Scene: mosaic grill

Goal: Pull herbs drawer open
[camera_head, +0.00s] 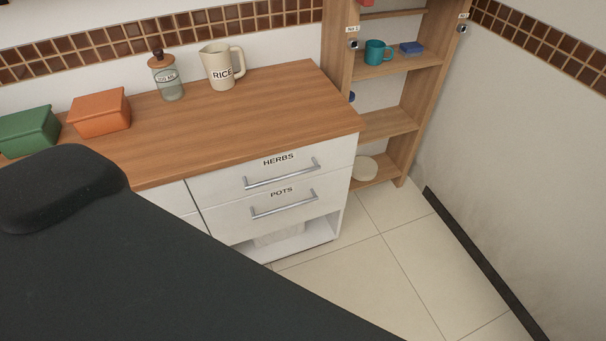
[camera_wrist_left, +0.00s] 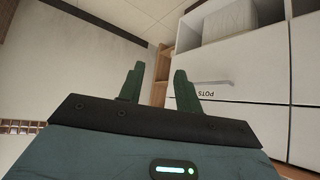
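The white HERBS drawer (camera_head: 262,173) is the top drawer under the wooden counter in the head view. It is shut, with its front flush with the cabinet. Its silver bar handle (camera_head: 282,174) runs across the front below the label. My left gripper (camera_wrist_left: 158,82) shows only in the wrist view, with its two green fingers apart and nothing between them. That view is upside down and shows the POTS drawer (camera_wrist_left: 235,85) beyond the fingers. The HERBS handle cannot be made out there. My right gripper is not in view.
The POTS drawer (camera_head: 285,206) is shut below, above an open compartment (camera_head: 318,236). A RICE jug (camera_head: 221,68), a glass jar (camera_head: 169,82), an orange box (camera_head: 99,113) and a green box (camera_head: 30,130) stand on the counter (camera_head: 240,121). A wooden shelf (camera_head: 388,123) stands right. The floor (camera_head: 380,255) before the drawers is clear.

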